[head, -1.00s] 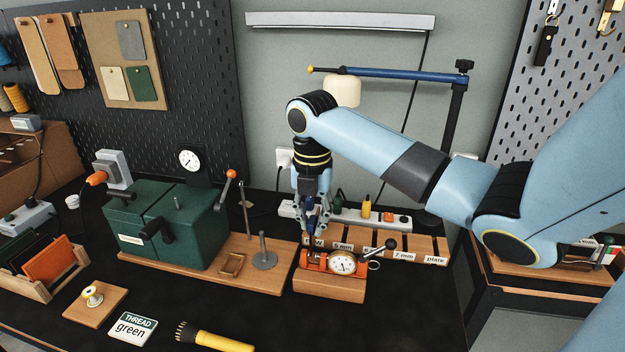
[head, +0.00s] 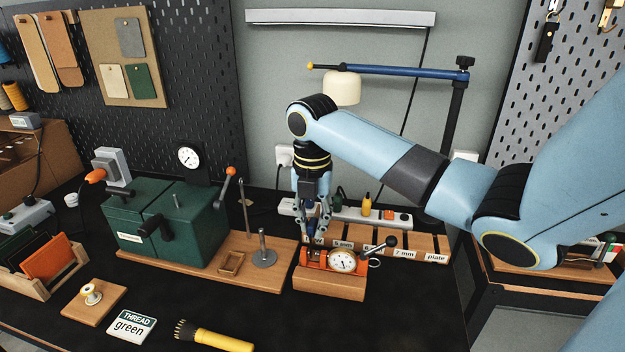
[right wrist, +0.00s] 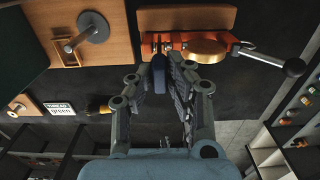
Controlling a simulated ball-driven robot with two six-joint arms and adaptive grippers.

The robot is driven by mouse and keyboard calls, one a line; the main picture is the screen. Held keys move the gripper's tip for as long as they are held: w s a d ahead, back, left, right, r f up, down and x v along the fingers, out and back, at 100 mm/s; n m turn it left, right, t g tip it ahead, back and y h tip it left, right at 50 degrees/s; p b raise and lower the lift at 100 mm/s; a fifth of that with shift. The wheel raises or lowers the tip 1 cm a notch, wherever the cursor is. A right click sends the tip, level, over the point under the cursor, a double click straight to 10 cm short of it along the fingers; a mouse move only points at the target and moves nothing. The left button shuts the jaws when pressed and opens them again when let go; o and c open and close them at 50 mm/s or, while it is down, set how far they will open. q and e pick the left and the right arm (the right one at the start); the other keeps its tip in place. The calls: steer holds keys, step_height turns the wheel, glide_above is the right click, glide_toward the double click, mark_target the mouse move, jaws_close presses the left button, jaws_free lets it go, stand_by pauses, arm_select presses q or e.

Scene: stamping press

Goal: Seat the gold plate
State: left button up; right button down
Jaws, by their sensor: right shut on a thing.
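My right gripper (head: 317,232) points down just behind the orange gauge, at the left end of the slotted wooden rack. It is shut on a dark blue piece, which shows between the fingertips in the right wrist view (right wrist: 158,72). The fingers hide most of this piece in the head view. The green press (head: 165,225) stands left on a wooden base (head: 262,276) with a small wooden frame (head: 231,263) and a grey post stand (head: 263,255). I cannot make out a gold plate. My left gripper is out of view.
The orange dial gauge (head: 318,259) sits on a wooden block (head: 330,285) close to my gripper. The labelled rack (head: 425,243) and a power strip (head: 350,217) lie behind. A yellow-handled brush (head: 222,338) and a thread card (head: 131,326) lie in front. The front right tabletop is clear.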

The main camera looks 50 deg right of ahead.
mark_target(313, 234)
steer(key=shift+f+b, duration=0.9)
steer(key=shift+f, duration=0.85)
steer(key=c, duration=1.2)
jaws_free()
steer(key=shift+r, duration=0.15)
step_height(313, 234, up, 12)
steer(key=shift+f, duration=0.1)
